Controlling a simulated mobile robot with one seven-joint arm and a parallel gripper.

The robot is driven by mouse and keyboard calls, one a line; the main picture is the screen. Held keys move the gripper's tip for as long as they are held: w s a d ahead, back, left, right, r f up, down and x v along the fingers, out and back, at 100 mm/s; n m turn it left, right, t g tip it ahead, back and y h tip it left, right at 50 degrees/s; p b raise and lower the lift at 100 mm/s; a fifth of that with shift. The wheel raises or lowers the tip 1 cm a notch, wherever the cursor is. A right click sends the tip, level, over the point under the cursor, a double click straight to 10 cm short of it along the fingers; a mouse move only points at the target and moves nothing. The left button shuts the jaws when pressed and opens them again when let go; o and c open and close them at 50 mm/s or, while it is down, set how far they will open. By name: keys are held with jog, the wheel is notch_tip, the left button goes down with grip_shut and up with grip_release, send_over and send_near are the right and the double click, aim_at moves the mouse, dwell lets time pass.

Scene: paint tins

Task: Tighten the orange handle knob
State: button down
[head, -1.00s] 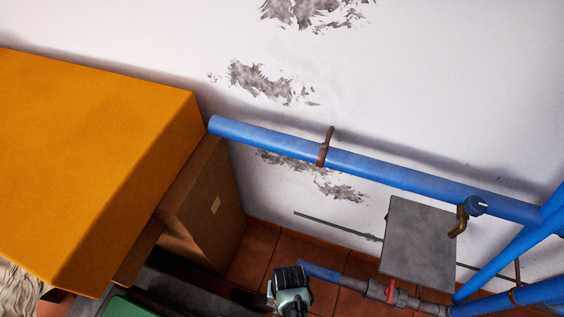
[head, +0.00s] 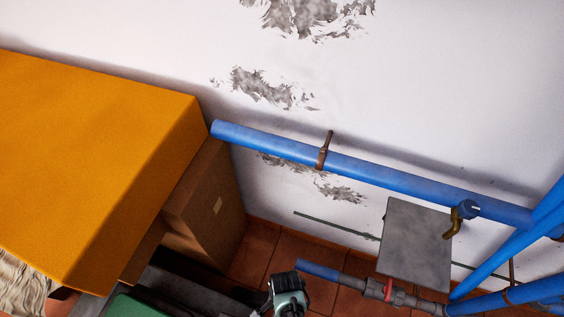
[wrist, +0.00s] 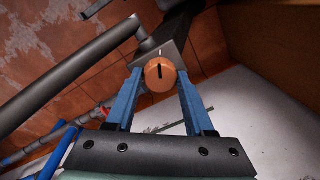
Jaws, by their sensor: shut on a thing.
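The orange knob (wrist: 160,73) shows in the wrist view as a round face with a dark slot. It sits against a dark grey block (wrist: 168,42), which bears a small white mark above the knob. A thick dark bar (wrist: 75,75) runs from near the block to the lower left. My gripper (wrist: 160,78) has its two blue fingers on either side of the knob, shut on it. In the head view only part of my arm shows at the bottom edge; the knob and my fingertips are out of sight there.
A blue pipe (head: 400,178) runs along the stained white wall, with a brass tap (head: 454,225) on it. A grey panel (head: 415,245) stands below. A large orange box (head: 90,150) and a brown carton (head: 210,215) fill the left. Tiled floor (head: 258,245) shows between.

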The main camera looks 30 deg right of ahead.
jog(key=shift+m, duration=0.6)
jog(key=shift+c, duration=1.4)
grip_release()
notch_tip(320, 180, up, 13)
jog(key=p, duration=0.4)
jog(key=shift+s+p, duration=0.3)
jog(key=shift+s, duration=0.1)
jog(key=shift+f, duration=0.1)
